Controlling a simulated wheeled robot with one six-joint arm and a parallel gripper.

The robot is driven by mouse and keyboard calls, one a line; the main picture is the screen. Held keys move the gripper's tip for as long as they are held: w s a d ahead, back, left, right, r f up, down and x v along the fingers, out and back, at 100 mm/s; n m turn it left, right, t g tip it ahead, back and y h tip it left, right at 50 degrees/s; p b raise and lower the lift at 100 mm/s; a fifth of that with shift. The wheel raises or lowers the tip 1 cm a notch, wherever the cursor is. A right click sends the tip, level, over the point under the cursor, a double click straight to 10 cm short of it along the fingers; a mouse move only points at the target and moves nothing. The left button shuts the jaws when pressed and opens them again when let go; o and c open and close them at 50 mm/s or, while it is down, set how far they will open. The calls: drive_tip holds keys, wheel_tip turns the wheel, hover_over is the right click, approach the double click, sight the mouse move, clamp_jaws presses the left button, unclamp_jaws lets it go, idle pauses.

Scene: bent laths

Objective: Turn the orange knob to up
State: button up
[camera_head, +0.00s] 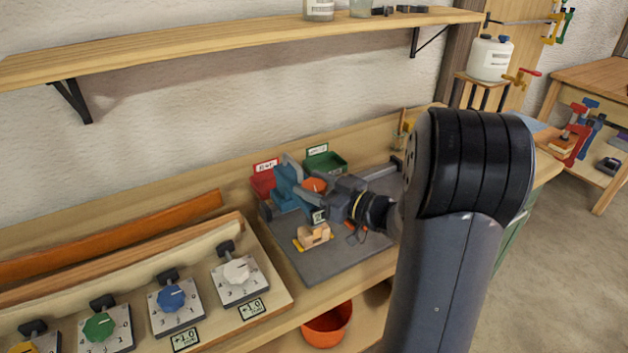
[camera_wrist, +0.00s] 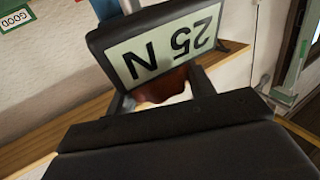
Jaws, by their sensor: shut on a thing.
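In the head view an orange round part (camera_head: 314,185), which looks like the orange knob, shows beside a blue fixture (camera_head: 288,186) on the grey bench mat. My gripper (camera_head: 326,198) reaches in from the right and is shut at this knob. The gripper covers much of it, so which way it points cannot be told. In the wrist view a red-brown surface (camera_wrist: 166,82) shows between the dark fingers, partly hidden behind a dark plate marked "25 N" (camera_wrist: 172,44).
A red bin (camera_head: 263,183) and a green bin (camera_head: 326,163) stand behind. A small wooden block (camera_head: 313,235) lies in front on the mat (camera_head: 335,262). White (camera_head: 238,271), blue (camera_head: 172,298) and green (camera_head: 100,326) dials line the board at left. A shelf (camera_head: 200,44) hangs above.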

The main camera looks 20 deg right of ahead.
drive_tip(key=n+g+y+p, duration=0.2)
drive_tip(key=n+g+y, duration=0.3)
drive_tip(key=g, duration=0.1)
drive_tip(key=shift+r+n+g+y, duration=0.1)
drive_tip(key=shift+n+g+y, duration=0.2)
drive_tip(key=shift+g, duration=0.1)
drive_tip(key=n+g+y, duration=0.1)
drive_tip(key=n+g, duration=0.1)
drive_tip(key=g, duration=0.1)
drive_tip(key=n+g+p, duration=0.1)
drive_tip(key=n+g, duration=0.2)
drive_tip(key=g, duration=0.1)
drive_tip(key=shift+y, duration=0.4)
drive_tip(key=shift+n+g, duration=0.3)
drive_tip(key=shift+g, duration=0.4)
drive_tip(key=o, duration=1)
drive_tip(key=shift+c, duration=0.2)
